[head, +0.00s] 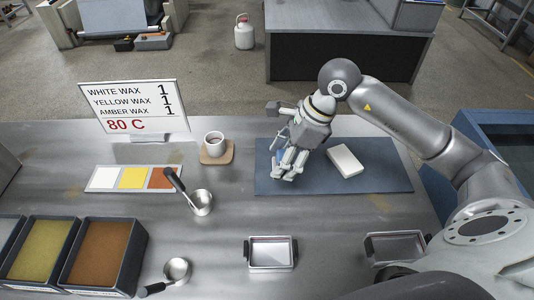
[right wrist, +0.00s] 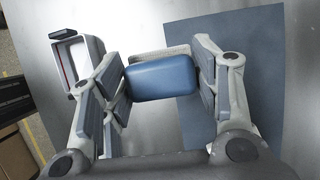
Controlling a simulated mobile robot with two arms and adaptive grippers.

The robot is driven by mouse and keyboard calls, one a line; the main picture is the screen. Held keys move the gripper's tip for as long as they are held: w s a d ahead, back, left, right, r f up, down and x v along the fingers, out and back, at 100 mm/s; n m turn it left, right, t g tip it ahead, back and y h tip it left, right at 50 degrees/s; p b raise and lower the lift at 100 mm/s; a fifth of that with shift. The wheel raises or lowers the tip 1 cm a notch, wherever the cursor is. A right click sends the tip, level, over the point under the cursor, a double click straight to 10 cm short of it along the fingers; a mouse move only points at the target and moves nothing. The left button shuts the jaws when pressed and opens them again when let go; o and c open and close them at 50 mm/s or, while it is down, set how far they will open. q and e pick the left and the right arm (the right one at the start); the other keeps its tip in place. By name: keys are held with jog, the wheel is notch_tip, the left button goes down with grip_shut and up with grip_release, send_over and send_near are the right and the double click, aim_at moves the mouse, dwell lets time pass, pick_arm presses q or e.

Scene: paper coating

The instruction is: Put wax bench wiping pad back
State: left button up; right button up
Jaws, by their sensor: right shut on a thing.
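My right gripper (head: 287,168) is low over the left part of a blue-grey mat (head: 385,180). In the right wrist view, my right gripper (right wrist: 160,85) is shut on a blue block-shaped pad (right wrist: 160,80) with a pale, textured far side. The fingers hold it from both sides, and the mat (right wrist: 262,50) shows to the right. In the head view the pad is mostly hidden by the fingers. I cannot tell whether it touches the mat. A white block (head: 345,161) lies on the mat, right of the gripper. My left gripper is not in view.
A mug (head: 214,142) stands on a wooden coaster left of the mat. Two ladles (head: 201,202) (head: 176,271), colour swatches (head: 132,178), wax bins (head: 100,252) and a wax sign (head: 133,107) are further left. Metal trays (head: 270,253) (head: 397,246) sit at the front. Bare bench lies between the mat and trays.

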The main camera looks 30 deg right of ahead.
jog(key=w+d+f+p, duration=0.1)
jog(key=w+f, duration=0.1)
jog(key=w, duration=0.1)
jog(key=w+d+f+p, duration=0.1)
jog(key=w+f, duration=0.2)
jog(key=w, duration=0.1)
jog(key=w+f+p, duration=0.1)
jog(key=w+f, duration=0.1)
jog(key=w, duration=0.1)
jog(key=shift+w+d+f+p, duration=0.3)
jog(key=shift+d+f+p, duration=0.05)
jog(key=shift+d+f, duration=0.05)
jog(key=shift+w+d+f, duration=0.1)
jog(key=shift+w+f, duration=0.35)
jog(key=shift+f, duration=0.2)
notch_tip(320, 180, down, 2)
jog(key=shift+p, duration=1)
jog(key=shift+f, duration=0.35)
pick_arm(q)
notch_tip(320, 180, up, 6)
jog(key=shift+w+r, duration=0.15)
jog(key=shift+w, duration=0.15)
pick_arm(e)
jog(key=shift+f, duration=0.1)
